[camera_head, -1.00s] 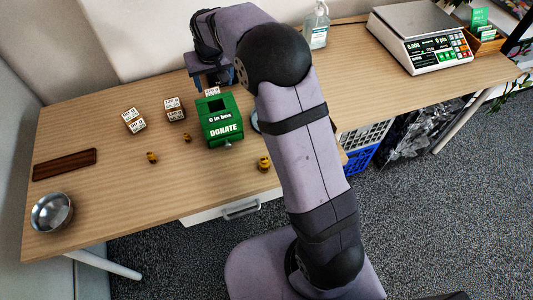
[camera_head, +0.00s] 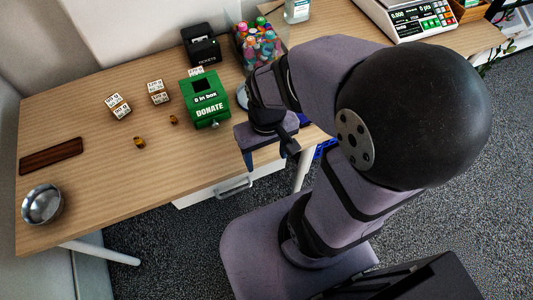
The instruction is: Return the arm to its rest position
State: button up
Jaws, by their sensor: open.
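My gripper (camera_head: 267,158) is folded back near the table's front edge, right of the green donation box (camera_head: 208,104). Its jaws are open, and I see nothing between them. My arm is bent, with its large dark elbow joint at the right, covering part of the table and floor. The wooden table (camera_head: 75,195) stretches out ahead.
A steel bowl (camera_head: 42,204), a dark wooden tray (camera_head: 51,156), small labelled blocks (camera_head: 118,106) and two small brown-yellow items (camera_head: 139,142) are on the table. A black device (camera_head: 200,45), a bin of colourful bottles (camera_head: 260,46) and a scale (camera_head: 412,16) stand behind.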

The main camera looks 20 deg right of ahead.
notch_tip(320, 180, up, 8)
jog(key=p, duration=0.7)
jog(key=shift+f, duration=0.25)
